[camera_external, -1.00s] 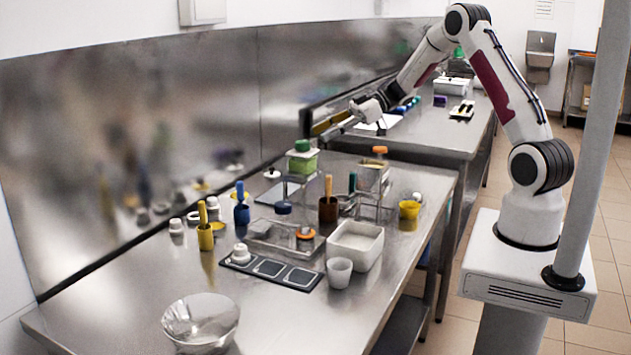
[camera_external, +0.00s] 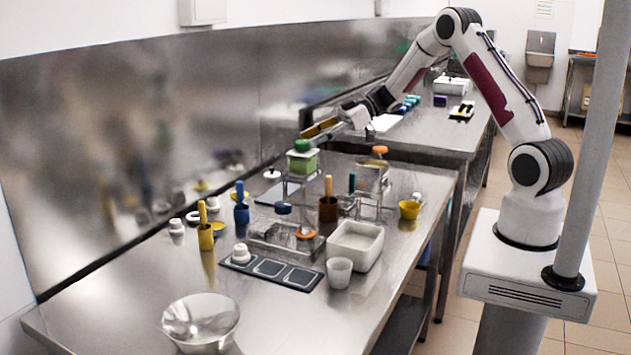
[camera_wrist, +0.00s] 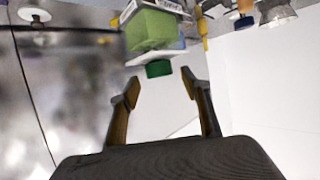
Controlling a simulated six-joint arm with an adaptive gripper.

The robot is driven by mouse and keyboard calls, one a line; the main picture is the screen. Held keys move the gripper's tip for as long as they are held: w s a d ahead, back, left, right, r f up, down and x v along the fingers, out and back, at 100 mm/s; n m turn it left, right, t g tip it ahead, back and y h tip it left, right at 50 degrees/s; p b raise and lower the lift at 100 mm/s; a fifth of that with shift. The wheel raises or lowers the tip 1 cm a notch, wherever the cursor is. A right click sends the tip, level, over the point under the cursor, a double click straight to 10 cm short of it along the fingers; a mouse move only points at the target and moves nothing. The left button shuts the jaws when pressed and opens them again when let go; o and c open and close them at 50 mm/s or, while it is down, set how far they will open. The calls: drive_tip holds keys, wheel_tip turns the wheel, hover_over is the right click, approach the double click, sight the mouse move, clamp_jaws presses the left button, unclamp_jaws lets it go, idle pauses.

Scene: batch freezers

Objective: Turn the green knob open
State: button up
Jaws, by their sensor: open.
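The green knob (camera_external: 302,145) sits on top of a batch freezer with a green body (camera_external: 302,163), towards the back of the near steel table. In the wrist view the green knob (camera_wrist: 158,69) shows upside down, below the light green body (camera_wrist: 152,29) and a pale plate. My gripper (camera_external: 305,131) is just above the knob in the external view. In the wrist view my gripper (camera_wrist: 162,85) has its two fingers apart, with the knob a little beyond and between the tips. The fingers do not visibly touch it.
A second freezer with an orange knob (camera_external: 380,150) stands to the right. The steel back wall (camera_external: 150,130) is close on the left.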

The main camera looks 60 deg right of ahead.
sight(304, 141)
drive_tip(key=shift+x, duration=1.8)
drive_tip(key=c, duration=1.1)
